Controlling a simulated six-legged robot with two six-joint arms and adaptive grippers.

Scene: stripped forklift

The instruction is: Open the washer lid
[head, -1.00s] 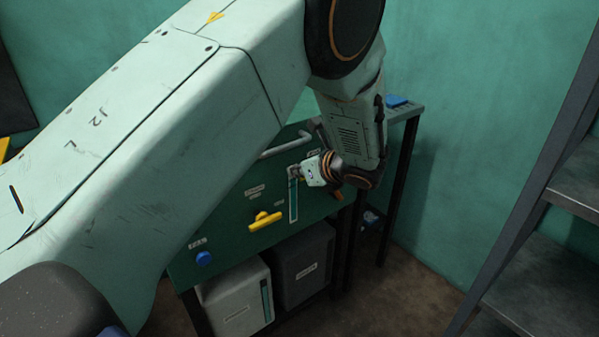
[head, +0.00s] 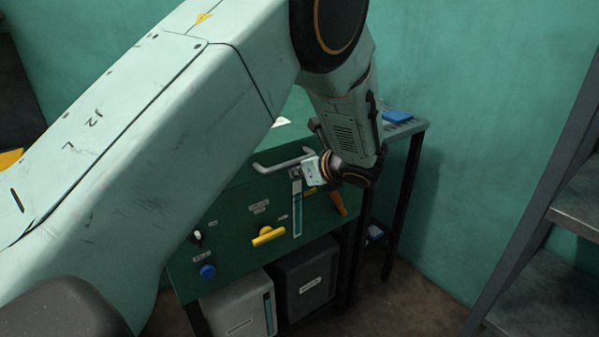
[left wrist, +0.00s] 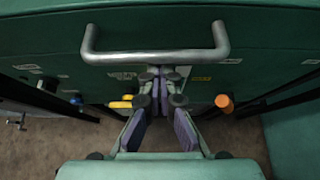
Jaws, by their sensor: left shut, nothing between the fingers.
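The washer is a dark green cabinet with a green lid (left wrist: 240,25) on top; the lid looks closed. A grey bar handle (head: 268,168) sits at the lid's front edge. It spans the top middle of the left wrist view (left wrist: 155,56). My left gripper (head: 296,173) is in front of the panel, just below the handle's right part in the head view. In the left wrist view its fingertips (left wrist: 160,74) are together and empty, close under the middle of the bar. I cannot tell whether they touch it. My arm hides part of the lid. My right gripper is not in view.
The front panel has a yellow knob (head: 268,235), a blue button (head: 207,271) and an orange lever (head: 338,203). Two bins, one light (head: 240,305) and one dark (head: 307,280), stand below. A metal shelf (head: 550,240) is at the right, with free floor before it.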

